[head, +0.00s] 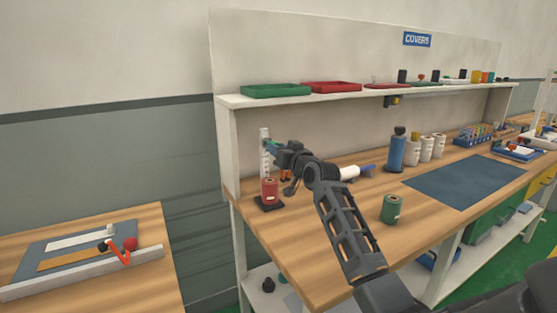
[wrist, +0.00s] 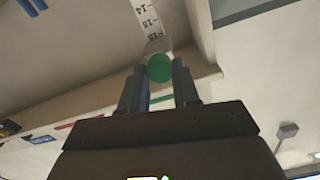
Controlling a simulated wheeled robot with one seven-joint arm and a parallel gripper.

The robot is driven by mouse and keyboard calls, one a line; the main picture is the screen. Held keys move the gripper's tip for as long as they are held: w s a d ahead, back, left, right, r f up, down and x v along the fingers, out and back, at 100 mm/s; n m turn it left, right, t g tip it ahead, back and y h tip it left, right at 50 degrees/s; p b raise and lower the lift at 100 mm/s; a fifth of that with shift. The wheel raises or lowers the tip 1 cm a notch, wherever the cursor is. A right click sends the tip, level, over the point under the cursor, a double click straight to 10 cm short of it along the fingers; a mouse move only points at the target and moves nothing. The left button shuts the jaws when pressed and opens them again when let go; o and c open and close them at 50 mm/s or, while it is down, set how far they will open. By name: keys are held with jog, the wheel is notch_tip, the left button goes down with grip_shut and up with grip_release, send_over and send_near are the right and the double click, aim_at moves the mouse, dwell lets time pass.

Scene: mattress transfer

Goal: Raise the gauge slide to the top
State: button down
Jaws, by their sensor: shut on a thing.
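The gauge is a white upright scale (head: 265,155) with dark marks, standing at the left end of the workbench under the shelf. The wrist view shows its scale strip (wrist: 148,20) with printed numbers, about 14 to 16. The slide's round green knob (wrist: 159,68) sits between the two dark fingertips of my gripper (wrist: 159,80). In the head view my gripper (head: 277,146) reaches the scale near its upper part, shut on the knob. The fingers hide most of the slide there, so its exact reading cannot be told.
A red spool (head: 269,190) on a dark base stands just below my gripper. The shelf (head: 350,97) with trays runs above it. A green spool (head: 391,209), a blue bottle (head: 397,152) and white bottles stand to the right. A blue mat (head: 465,180) lies clear.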

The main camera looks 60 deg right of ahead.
jog(key=shift+r, duration=0.65)
jog(key=c, duration=1.1)
grip_release()
jog(key=shift+c, duration=0.2)
jog(key=o, duration=0.3)
jog(key=shift+o, duration=0.2)
jog(key=shift+f, duration=0.1)
jog(key=b+v, duration=0.1)
jog(key=v, duration=0.6)
jog(key=shift+s+a+b, duration=0.2)
jog(key=shift+s+b, duration=0.1)
jog(key=shift+s, duration=0.05)
jog(key=shift+a, duration=0.1)
